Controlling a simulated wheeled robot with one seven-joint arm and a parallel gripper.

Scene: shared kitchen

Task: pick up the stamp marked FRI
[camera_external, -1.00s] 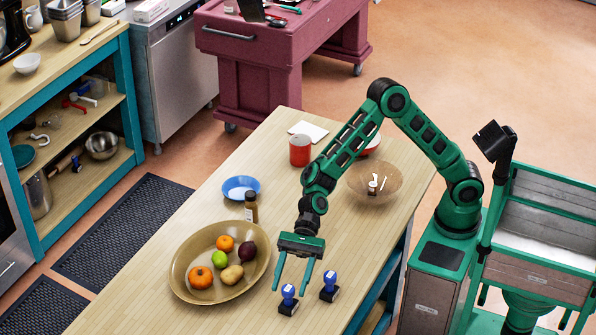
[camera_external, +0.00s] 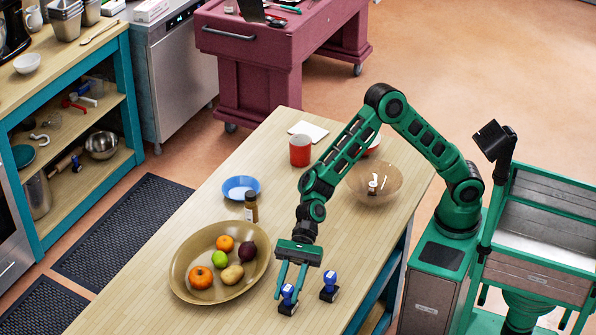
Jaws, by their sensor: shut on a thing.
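Two stamps with blue handles and dark bases stand on the wooden table (camera_external: 345,225) near its front end. My gripper (camera_external: 287,297) points down at the left stamp (camera_external: 287,303), with its fingers around the blue handle, shut on it. The stamp's base appears to be at table level. The right stamp (camera_external: 329,287) stands upright a short way to the right, apart from my gripper. The markings on both stamps are too small to read, so I cannot tell which one says FRI.
A large tan bowl (camera_external: 182,281) of fruit and vegetables stands left of my gripper. Behind it are a dark bottle (camera_external: 251,208) and a blue dish (camera_external: 241,182). A red can (camera_external: 300,151) and a brown bowl (camera_external: 384,194) are farther back. The table's middle is clear.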

